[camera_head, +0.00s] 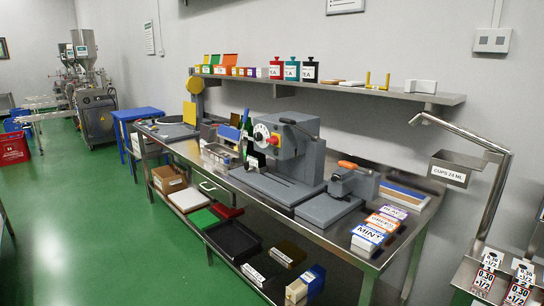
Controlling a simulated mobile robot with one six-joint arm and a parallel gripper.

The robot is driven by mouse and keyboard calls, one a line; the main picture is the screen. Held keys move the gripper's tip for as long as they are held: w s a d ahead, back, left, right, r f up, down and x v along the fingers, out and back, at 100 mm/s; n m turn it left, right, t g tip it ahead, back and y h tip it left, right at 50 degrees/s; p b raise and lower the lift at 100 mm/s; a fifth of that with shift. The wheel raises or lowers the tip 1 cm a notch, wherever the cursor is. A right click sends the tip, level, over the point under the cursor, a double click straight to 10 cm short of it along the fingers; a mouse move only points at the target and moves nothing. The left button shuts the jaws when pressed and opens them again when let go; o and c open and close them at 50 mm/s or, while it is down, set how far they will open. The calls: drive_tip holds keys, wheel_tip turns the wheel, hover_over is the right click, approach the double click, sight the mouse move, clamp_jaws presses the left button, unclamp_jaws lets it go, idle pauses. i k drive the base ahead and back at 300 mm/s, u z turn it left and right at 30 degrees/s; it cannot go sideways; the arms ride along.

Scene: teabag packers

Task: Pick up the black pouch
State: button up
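The black pouch (310,65) stands upright on the steel wall shelf (400,95). It has a white label and a small black top. It is the rightmost of three similar pouches, just right of the teal pouch (291,65), with the red pouch (275,64) further left. My gripper is not in view, so its distance from the pouch cannot be told.
Small coloured boxes (215,68) line the shelf to the left. Yellow pegs (368,80) and a white block (421,86) stand to the right. Green floor (90,220) is open at the left.

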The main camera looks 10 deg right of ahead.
sight(257, 159)
drive_tip(key=u, duration=0.15)
drive_tip(key=i, duration=0.9)
drive_tip(key=z, duration=0.2)
drive_tip(key=k, duration=0.85)
drive_tip(key=u, duration=0.15)
drive_tip(key=i, duration=0.35)
drive_tip(key=u, duration=0.05)
